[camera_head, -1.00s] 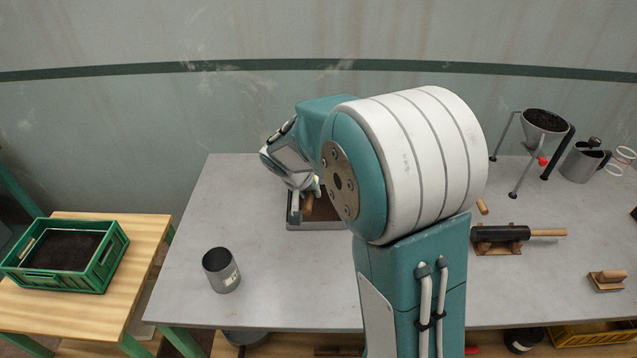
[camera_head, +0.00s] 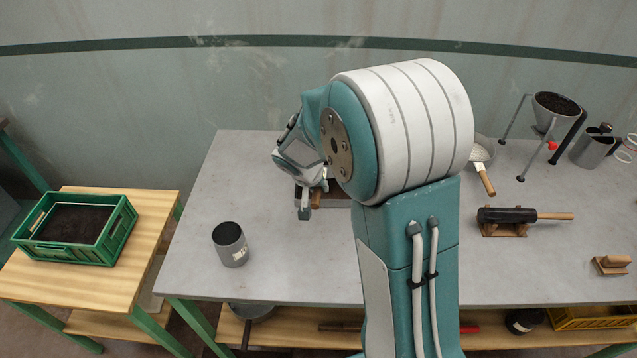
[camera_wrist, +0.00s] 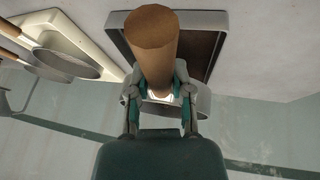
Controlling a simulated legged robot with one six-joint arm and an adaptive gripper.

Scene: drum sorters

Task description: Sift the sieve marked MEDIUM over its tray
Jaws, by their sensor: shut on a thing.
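My gripper (camera_wrist: 160,92) is shut on a round wooden handle (camera_wrist: 155,45), whose end faces the wrist camera. The handle also shows in the head view (camera_head: 316,198), beside the gripper there. A grey rim (camera_wrist: 203,103) shows behind the fingers in the wrist view; it looks like the sieve on that handle, mostly hidden by the gripper. A grey-rimmed tray (camera_wrist: 219,35) with a dark inside lies by the handle. In the head view my arm covers most of this tray. No MEDIUM mark is readable.
A second sieve or pan (camera_head: 482,149) with a wooden handle lies right of my arm. A grey cup (camera_head: 231,245) stands on the table's front left. A green soil crate (camera_head: 75,250) is on the left bench. A funnel stand (camera_head: 553,112) and roller (camera_head: 507,215) are right.

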